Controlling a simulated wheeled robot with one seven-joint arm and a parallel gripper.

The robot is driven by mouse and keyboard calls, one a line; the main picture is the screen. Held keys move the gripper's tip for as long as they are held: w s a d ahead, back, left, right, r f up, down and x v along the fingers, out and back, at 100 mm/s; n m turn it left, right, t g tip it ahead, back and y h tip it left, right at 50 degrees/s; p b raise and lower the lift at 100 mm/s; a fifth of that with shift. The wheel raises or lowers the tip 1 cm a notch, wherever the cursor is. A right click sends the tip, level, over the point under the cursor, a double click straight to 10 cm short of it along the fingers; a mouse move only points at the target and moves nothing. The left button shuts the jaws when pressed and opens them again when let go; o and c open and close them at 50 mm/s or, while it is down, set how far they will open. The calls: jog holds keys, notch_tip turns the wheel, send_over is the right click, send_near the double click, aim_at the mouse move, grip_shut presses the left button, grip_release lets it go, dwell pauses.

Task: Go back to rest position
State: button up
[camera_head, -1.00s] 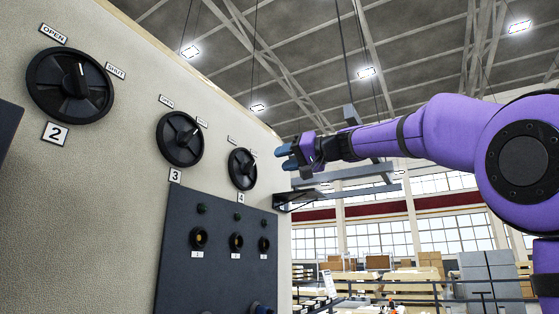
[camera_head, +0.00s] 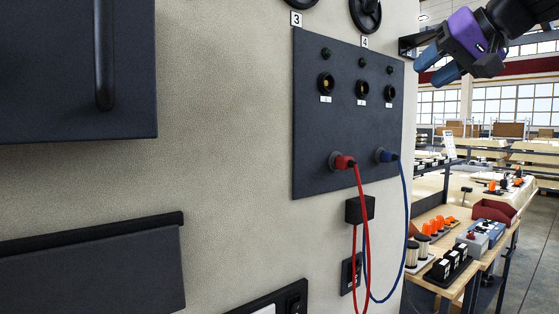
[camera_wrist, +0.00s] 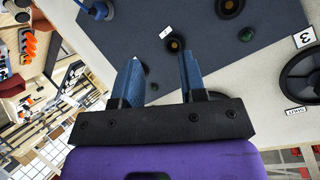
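My gripper (camera_head: 436,67) is at the top right of the head view, purple with blue fingers, to the right of the dark socket panel (camera_head: 312,172). The fingers are apart with nothing between them. In the wrist view my gripper (camera_wrist: 160,75) also shows open and empty, with the socket panel (camera_wrist: 215,55) beyond the fingertips. A red plug (camera_head: 343,162) and a blue plug (camera_head: 386,156) sit in the panel's lower part, with cables hanging down.
Knobs 3 and 4 (camera_head: 366,12) stick out above the panel. A dark cabinet door with a handle (camera_head: 104,55) is at left. A workbench (camera_head: 452,285) with parts stands at lower right. Open floor (camera_head: 540,255) lies beyond it.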

jog(key=s+d+f+g+h, duration=0.1)
jog(key=s+f+h, duration=0.1)
jog(key=s+f, duration=0.4)
jog(key=s+d+f+g+h, duration=0.1)
jog(key=s+f+g+h, duration=0.1)
jog(key=s+f, duration=0.5)
jog(key=s+d+f+g+h, duration=0.1)
jog(key=s+f, duration=0.6)
jog(key=f, duration=0.9)
jog(key=shift+f+g+h, duration=0.3)
jog(key=shift+g+h, duration=0.2)
jog(key=shift+h, duration=0.1)
